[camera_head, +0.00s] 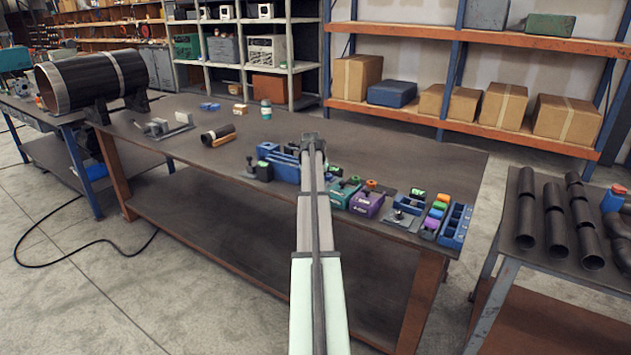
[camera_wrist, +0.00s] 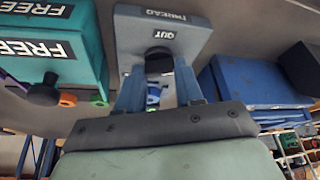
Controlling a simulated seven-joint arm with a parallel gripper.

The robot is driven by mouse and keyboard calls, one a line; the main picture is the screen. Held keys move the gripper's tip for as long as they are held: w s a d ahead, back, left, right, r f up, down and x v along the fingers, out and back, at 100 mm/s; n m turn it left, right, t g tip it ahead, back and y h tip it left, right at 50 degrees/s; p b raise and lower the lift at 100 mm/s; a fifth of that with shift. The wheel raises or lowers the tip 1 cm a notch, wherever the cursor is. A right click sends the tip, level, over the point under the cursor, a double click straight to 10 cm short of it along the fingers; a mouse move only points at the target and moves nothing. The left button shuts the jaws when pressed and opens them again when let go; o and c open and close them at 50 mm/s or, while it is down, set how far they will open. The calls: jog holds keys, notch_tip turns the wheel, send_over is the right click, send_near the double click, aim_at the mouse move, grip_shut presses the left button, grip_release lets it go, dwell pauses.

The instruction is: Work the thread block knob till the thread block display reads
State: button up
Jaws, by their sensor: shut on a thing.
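The thread block (camera_wrist: 190,26) is a grey-blue block at the top middle of the wrist view. A dark label on it appears to read THREAD, turned over. Its small dark thread block display (camera_wrist: 166,34) appears to read OUT. The black thread block knob (camera_wrist: 158,54) is a short round piece just below the display. My gripper (camera_wrist: 158,68), with blue fingers, is shut on the knob, one finger on each side. In the head view my gripper (camera_head: 314,140) is at the far end of my arm, over the bench; my arm hides the knob and most of the block there.
A teal block (camera_wrist: 55,45) with FREE displays stands left in the wrist view, with a dark knob beside it. A blue box (camera_wrist: 250,80) is close on the right. In the head view, a purple block (camera_head: 367,204) and blue tray (camera_head: 455,225) line the workbench (camera_head: 200,165).

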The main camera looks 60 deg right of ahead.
jog(key=o, duration=1)
jog(key=shift+o, duration=0.2)
jog(key=v, duration=1.4)
jog(key=shift+d, duration=0.1)
